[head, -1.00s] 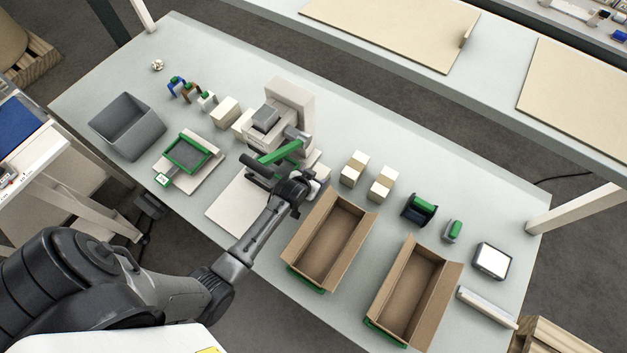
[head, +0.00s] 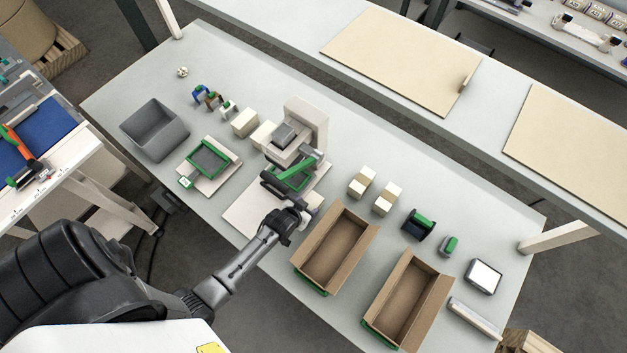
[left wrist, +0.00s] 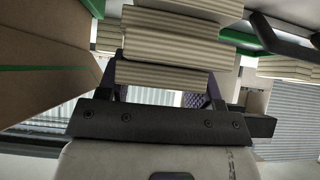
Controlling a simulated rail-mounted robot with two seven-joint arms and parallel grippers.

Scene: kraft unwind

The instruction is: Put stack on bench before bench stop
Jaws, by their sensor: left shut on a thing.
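My left gripper (head: 292,192) is over the pale board in front of the cream machine (head: 307,120), close to its green-edged part (head: 294,176). In the left wrist view its fingers (left wrist: 165,88) are shut on a cream ribbed stack (left wrist: 165,75), with more ribbed layers just above it. In the head view the held stack is mostly hidden by the gripper. On the far bench, a small upright block (head: 463,84), perhaps the bench stop, stands at the right edge of a tan board (head: 400,55). My right gripper is out of view.
Two open cartons (head: 337,248) (head: 407,298) stand right of the gripper. Small cream blocks (head: 387,198) sit behind them. A grey bin (head: 155,130) and a green-framed tray (head: 208,160) are at left. The tan board is largely clear.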

